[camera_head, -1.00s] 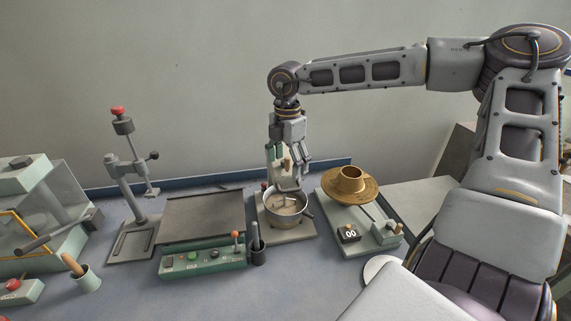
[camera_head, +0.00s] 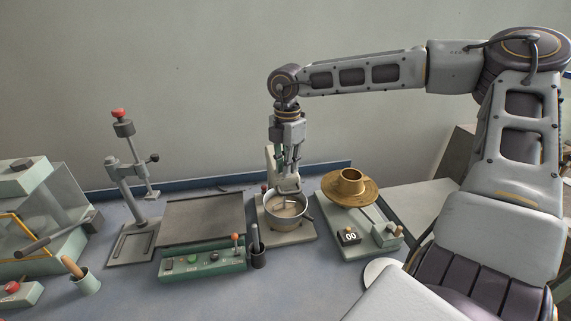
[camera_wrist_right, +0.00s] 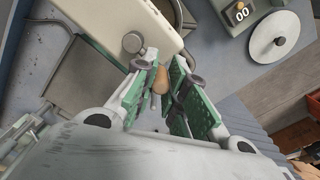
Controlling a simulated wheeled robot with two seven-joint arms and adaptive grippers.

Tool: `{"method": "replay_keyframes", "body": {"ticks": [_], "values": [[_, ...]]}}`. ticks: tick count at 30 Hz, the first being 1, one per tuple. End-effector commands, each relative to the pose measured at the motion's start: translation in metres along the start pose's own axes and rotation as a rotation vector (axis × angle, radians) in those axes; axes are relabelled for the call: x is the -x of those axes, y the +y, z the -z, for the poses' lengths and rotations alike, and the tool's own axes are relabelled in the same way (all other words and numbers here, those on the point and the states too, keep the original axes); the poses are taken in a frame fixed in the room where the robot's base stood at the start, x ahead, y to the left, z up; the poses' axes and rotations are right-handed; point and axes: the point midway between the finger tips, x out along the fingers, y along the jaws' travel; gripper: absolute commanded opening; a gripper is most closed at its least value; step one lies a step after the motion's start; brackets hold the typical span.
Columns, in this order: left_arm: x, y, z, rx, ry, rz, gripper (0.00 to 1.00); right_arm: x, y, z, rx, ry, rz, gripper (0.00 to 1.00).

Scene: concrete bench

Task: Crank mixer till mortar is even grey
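The mixer (camera_head: 298,229) stands at the middle of the bench, with a steel bowl (camera_head: 271,214) on its base. Inside the bowl, the mortar (camera_head: 284,203) looks pale beige-grey with uneven tones; a paddle sits in it. My right gripper (camera_head: 290,168) points down over the mixer, just above the back of the bowl. In the right wrist view its green-padded fingers (camera_wrist_right: 162,76) close around the wooden crank knob (camera_wrist_right: 160,80), and a thin metal rod shows beside the knob. The mixer's cream body (camera_wrist_right: 95,22) also shows there. My left gripper is not in view.
A green-grey stand (camera_head: 350,252) with a brass flanged cone (camera_head: 352,186) and a small display is close right of the mixer. A dark plate (camera_head: 203,215) with a green control box (camera_head: 203,262) is to the left. A black holder (camera_head: 258,256) stands near the bowl.

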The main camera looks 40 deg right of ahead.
Motion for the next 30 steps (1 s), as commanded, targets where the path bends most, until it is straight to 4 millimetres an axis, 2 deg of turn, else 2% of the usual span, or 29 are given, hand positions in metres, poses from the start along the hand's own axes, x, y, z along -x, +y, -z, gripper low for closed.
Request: {"method": "replay_keyframes", "body": {"ticks": [11, 17, 30], "values": [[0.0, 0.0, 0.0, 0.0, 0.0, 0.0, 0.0, -0.004, -0.002, 0.0, -0.001, 0.0, 0.009, 0.0], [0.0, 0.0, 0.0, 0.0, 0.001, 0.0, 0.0, -0.005, 0.004, 0.007, 0.0, 0.0, 0.011, 0.0], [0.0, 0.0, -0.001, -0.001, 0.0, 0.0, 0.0, -0.005, 0.038, 0.022, -0.001, 0.002, 0.008, 0.0]]}}
